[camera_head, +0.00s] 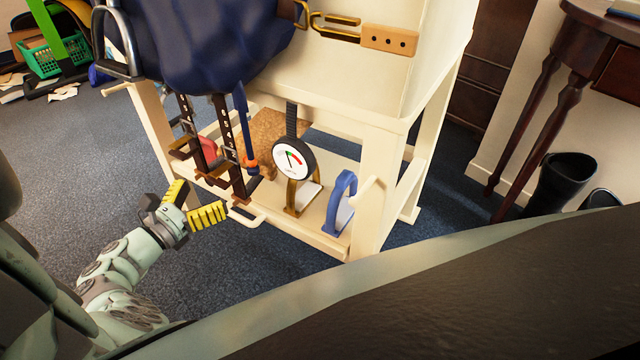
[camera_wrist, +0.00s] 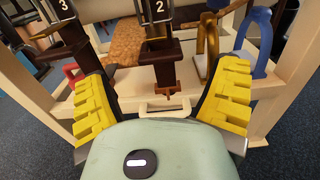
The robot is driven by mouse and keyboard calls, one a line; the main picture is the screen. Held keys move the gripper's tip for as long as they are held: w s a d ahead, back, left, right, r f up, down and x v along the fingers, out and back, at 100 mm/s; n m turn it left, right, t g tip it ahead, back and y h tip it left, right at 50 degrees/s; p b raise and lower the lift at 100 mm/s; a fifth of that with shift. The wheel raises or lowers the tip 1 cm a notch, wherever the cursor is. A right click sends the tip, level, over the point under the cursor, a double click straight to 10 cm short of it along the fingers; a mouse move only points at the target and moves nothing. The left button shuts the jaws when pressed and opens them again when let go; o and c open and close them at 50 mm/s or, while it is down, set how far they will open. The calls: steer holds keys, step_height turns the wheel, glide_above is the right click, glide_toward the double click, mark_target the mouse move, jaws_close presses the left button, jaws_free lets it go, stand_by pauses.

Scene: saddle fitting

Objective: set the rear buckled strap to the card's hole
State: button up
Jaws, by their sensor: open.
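Two dark brown straps hang below a navy padded saddle (camera_head: 205,40): a left strap (camera_head: 187,120) and a right strap (camera_head: 224,130). Both carry pale number marks and end near brown metal parts low on the stand. I cannot tell which is the rear one. In the wrist view, the left strap (camera_wrist: 62,28) shows a 3 and the right strap (camera_wrist: 158,25) a 2, each by a metal frame. My gripper (camera_head: 193,203), with yellow ridged fingers, is open and empty, low in front of the straps. The wrist view shows the gap between the fingers (camera_wrist: 160,98) below the right strap.
A cream stand (camera_head: 380,165) surrounds the straps. A round gauge (camera_head: 294,158), a blue-handled tool (camera_head: 243,125), a brass stirrup-like loop (camera_head: 292,198) and a blue one (camera_head: 338,205) are to their right. A tan three-dot plate (camera_head: 389,39) is above. Carpet (camera_head: 90,150) left is mostly free.

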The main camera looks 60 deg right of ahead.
mark_target(216, 185)
steer(key=d+b, duration=0.1)
steer(key=d, duration=0.4)
steer(key=shift+d+b, duration=0.15)
steer(key=shift+b, duration=0.15)
steer(key=shift+c, duration=0.2)
steer(key=shift+w, duration=0.1)
steer(key=c, duration=1.3)
step_height(216, 185, up, 4)
steer(key=p, duration=0.4)
steer(key=shift+f, duration=0.3)
steer(key=o, duration=1.3)
steer(key=shift+f, duration=0.1)
steer(key=shift+o, duration=0.2)
steer(key=shift+a, duration=0.2)
